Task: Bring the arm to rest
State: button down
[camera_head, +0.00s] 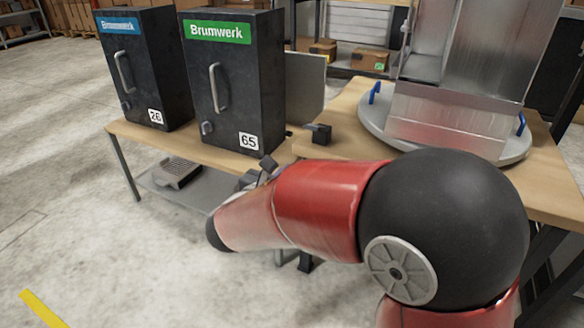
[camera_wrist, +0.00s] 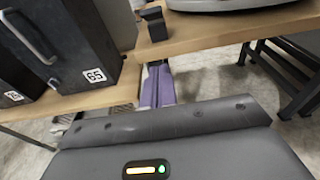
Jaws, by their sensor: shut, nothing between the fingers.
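My gripper (camera_wrist: 158,70) shows in the wrist view as two purple-grey fingers close together, with nothing between them. They appear just below the front edge of the wooden table (camera_wrist: 210,32) in that view; the gap to it is hard to judge. My red and black arm (camera_head: 325,205) is bent across the lower right of the head view, in front of the table. It hides most of the gripper there.
A small black block (camera_head: 318,134) sits near the edge. Open floor (camera_head: 70,215) lies at left.

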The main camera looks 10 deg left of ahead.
jog(key=s+d+m+g+h, duration=0.1)
jog(key=s+d+m+g, duration=0.3)
jog(key=d, duration=0.3)
jog(key=s+d+r+m+g+h+p, duration=0.1)
jog(key=s+d+m+g, duration=0.15)
jog(key=d+m, duration=0.4)
jog(key=s+d+m+g, duration=0.2)
jog(key=s+d+m, duration=0.25)
jog(key=d, duration=0.35)
jog(key=s+m+g+y+p, duration=0.1)
jog(key=s+m+y, duration=0.6)
jog(key=s+m, duration=0.6)
jog(key=m, duration=0.4)
jog(key=shift+d+y, duration=0.3)
jog(key=shift+d, duration=0.05)
